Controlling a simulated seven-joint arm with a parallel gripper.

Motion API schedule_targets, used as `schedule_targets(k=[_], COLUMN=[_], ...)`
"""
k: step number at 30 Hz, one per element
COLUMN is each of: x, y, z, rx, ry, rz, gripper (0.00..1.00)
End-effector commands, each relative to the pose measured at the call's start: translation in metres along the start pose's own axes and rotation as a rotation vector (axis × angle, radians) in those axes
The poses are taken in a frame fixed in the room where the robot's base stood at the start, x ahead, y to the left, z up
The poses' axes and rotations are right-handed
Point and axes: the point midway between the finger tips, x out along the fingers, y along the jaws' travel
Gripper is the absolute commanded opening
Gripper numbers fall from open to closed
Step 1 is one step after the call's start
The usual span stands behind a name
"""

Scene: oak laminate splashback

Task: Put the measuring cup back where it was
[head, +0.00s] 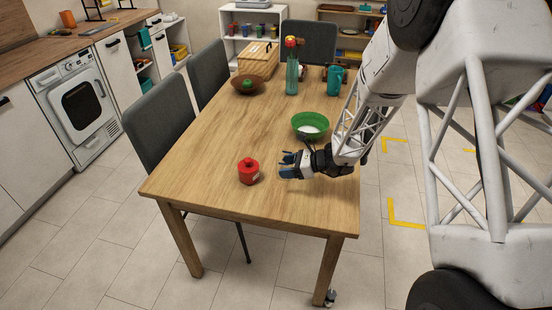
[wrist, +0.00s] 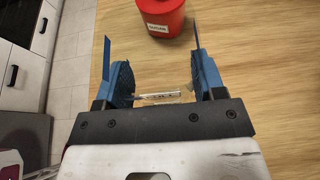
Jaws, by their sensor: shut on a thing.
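My gripper (head: 286,166) is low over the near right part of the wooden table (head: 215,150). In the wrist view its two blue fingers (wrist: 158,88) stand apart, with a small clear, pale piece with faint markings between them. This looks like part of the measuring cup (wrist: 160,97); most of it is hidden or too transparent to make out. In the head view I cannot make the cup out at the fingers. Whether it touches the table is not clear.
A red lidded canister (head: 248,172) stands just left of my gripper, beyond the fingertips in the wrist view (wrist: 161,15). A green bowl (head: 310,122) is behind the gripper. A brown bowl (head: 248,87), green bottle (head: 292,76), teal mug (head: 335,78) and wooden box (head: 258,56) stand farther back.

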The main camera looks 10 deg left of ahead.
Motion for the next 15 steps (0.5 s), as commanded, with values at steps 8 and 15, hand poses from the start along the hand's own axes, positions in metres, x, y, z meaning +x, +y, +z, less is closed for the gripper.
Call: schedule_targets(k=[8,15], x=[0.0001,0.0036], y=[0.0004,-0.0065], z=[-0.0002,-0.0001], rx=[0.001,0.002], ry=[0.000,0.000], rz=[0.000,0.001], gripper=[0.36,0.36])
